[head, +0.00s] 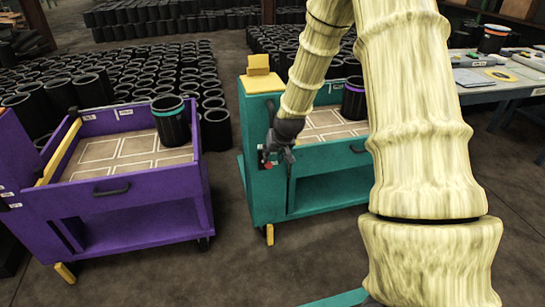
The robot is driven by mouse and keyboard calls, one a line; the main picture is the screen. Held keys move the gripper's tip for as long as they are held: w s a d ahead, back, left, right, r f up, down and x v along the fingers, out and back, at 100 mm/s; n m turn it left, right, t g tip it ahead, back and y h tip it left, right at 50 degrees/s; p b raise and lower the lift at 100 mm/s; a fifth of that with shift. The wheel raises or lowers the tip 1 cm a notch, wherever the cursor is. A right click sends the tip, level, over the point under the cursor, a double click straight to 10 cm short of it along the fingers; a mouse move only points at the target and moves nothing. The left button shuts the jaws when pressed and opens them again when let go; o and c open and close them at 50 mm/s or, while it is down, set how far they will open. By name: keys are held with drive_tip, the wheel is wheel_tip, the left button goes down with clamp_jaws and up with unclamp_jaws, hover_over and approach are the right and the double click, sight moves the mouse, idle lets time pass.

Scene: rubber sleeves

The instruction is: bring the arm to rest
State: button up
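My arm (412,110), pale yellow and ringed like bamboo, rises on the right and bends over toward the middle. My dark gripper (279,158) hangs in front of the left end of the teal cart (262,195). A small red spot shows beside it. The fingers are small and dark, and I cannot tell whether they are open or touch the cart. I see nothing clearly held. A black sleeve with a purple band (354,103) stands on the teal cart's tray, partly behind my arm.
A purple cart (130,190) on the left carries a black sleeve with a teal band (171,123). A table (490,92) at the right holds papers and an orange-banded sleeve (493,40). Many black sleeves (120,75) fill the floor behind. Bare floor (225,250) lies between the carts.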

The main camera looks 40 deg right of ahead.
drive_tip(key=shift+f, duration=0.1)
idle(0.4)
drive_tip(key=s+a+f+n+g, duration=0.2)
drive_tip(key=s+a+f, duration=0.7)
drive_tip(key=a+f, duration=0.15)
drive_tip(key=s+a+f+n+g, duration=0.1)
drive_tip(key=s+a+f+n, duration=0.1)
drive_tip(key=s+a+f, duration=0.85)
drive_tip(key=s+a+f+n+g+y, duration=0.1)
drive_tip(key=s+a+f, duration=0.35)
drive_tip(key=s, duration=0.45)
drive_tip(key=s+a+f+n+g+y, duration=0.1)
drive_tip(key=s+a+f+g, duration=0.1)
drive_tip(key=s+a+f, duration=0.5)
wheel_tip(320, 180, up, 17)
drive_tip(key=s+d+p, duration=0.1)
drive_tip(key=s+p, duration=0.1)
drive_tip(key=p, duration=1.1)
drive_tip(key=shift+s+d+p, duration=0.15)
drive_tip(key=shift+s+p, duration=0.2)
drive_tip(key=shift+p, duration=0.05)
drive_tip(key=shift+s+d+f, duration=0.1)
